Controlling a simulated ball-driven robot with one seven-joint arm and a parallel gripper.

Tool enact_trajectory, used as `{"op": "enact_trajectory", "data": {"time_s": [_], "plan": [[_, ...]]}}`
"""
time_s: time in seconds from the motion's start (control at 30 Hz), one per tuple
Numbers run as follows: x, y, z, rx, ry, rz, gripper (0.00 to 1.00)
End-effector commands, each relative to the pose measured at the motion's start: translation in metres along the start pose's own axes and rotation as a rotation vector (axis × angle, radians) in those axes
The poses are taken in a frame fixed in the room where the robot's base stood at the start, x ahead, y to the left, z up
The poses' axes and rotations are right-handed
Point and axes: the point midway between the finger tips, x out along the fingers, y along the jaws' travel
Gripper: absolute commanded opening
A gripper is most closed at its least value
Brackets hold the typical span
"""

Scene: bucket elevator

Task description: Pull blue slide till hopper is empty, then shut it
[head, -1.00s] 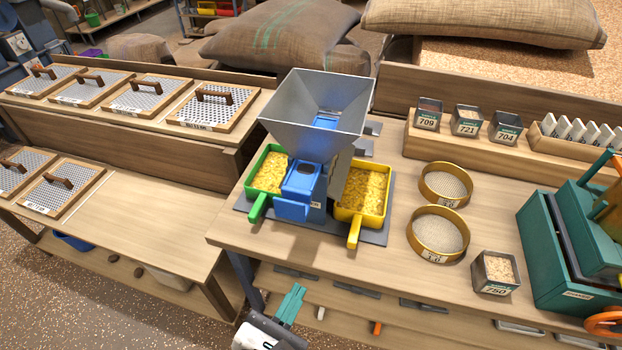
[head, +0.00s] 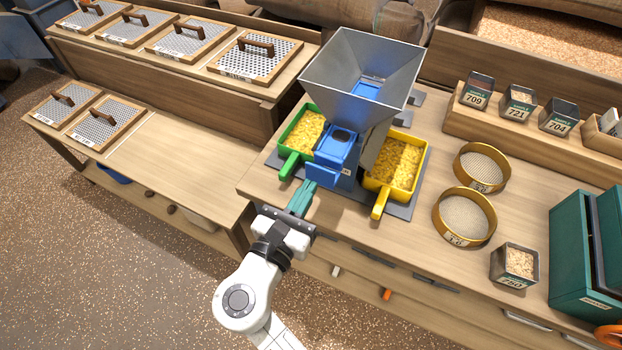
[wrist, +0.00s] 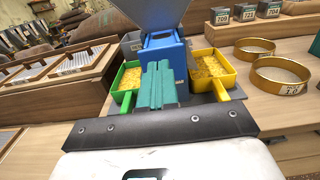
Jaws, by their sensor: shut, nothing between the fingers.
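The grey hopper (head: 361,72) stands on the blue divider body on the bench. No grain shows inside it, and a blue patch shows at its bottom. The blue slide (head: 337,148) sticks out at the front below the hopper, with a dark round hole in its top and a block-like front end. It also shows in the wrist view (wrist: 161,41). A green tray (head: 289,166) and a yellow tray (head: 381,198) flank the divider, both holding yellow grain. My gripper (head: 309,190) is shut and empty, its teal fingers just in front of the slide's front end. Contact cannot be told.
Two brass sieves (head: 464,216) and a sample box (head: 515,264) stand to the right on the bench. A teal machine (head: 585,245) is at the far right. Framed screens (head: 254,59) lie on the left bench, whose lower front surface has free room.

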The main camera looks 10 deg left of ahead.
Motion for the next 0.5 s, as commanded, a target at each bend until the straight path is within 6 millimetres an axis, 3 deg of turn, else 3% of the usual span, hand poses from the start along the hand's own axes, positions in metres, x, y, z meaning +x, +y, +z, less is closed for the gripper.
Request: {"op": "enact_trajectory", "data": {"time_s": [0.2,0.5], "plan": [[0.02,0.0,0.001,0.001,-0.001,0.0,0.0],[0.023,0.0,0.0,0.001,0.0,0.0,0.0]]}}
